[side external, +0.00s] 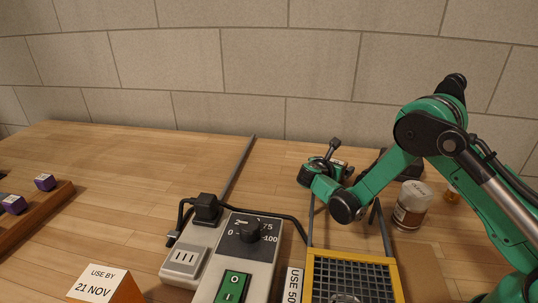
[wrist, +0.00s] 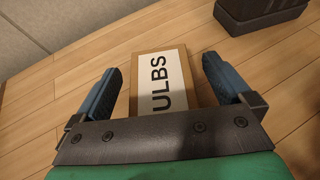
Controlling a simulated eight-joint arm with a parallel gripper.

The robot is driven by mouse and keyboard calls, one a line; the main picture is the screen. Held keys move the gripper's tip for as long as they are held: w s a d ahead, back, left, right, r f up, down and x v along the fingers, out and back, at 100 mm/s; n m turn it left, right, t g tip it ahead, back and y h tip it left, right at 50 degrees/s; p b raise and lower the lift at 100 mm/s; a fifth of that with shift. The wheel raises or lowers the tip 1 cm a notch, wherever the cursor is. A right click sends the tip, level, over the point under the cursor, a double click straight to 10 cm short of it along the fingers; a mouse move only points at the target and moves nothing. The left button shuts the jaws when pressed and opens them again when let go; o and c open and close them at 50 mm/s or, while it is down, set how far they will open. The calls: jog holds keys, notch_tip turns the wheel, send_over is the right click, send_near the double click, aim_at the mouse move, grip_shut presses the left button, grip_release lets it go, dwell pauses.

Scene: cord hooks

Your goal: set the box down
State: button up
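My gripper (wrist: 160,70) is open, with a visible gap between each finger and the box's sides. I cannot tell how far the fingertips are above the box or whether it rests flat. In the side view my gripper (side external: 338,170) is low over the back of the table, and the arm largely hides the box.
A dark block (wrist: 258,14) stands beyond the box at the upper right. A jar (side external: 411,206) stands right of my gripper. A yellow-framed grille (side external: 318,262), a grey control box (side external: 262,266) and a power strip (side external: 183,260) stand in front. The table's back left is clear.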

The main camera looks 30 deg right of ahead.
jog(key=shift+r, duration=0.15)
jog(key=v, duration=0.5)
notch_tip(320, 180, up, 6)
jog(key=shift+r, duration=0.6)
jog(key=s+a+r+m+t+y, duration=0.1)
jog(key=s+a+m+y, duration=0.3)
jog(key=m, duration=0.7)
jog(key=s+a+r+m+y, duration=0.1)
jog(key=s+a+m+y, duration=0.4)
jog(key=s+m+y, duration=0.3)
jog(key=s+m, duration=0.2)
jog(key=m, duration=0.1)
jog(key=shift+s+a+m+t+y, duration=0.2)
jog(key=shift+a+m+t+y, duration=0.1)
jog(key=shift+t, duration=0.1)
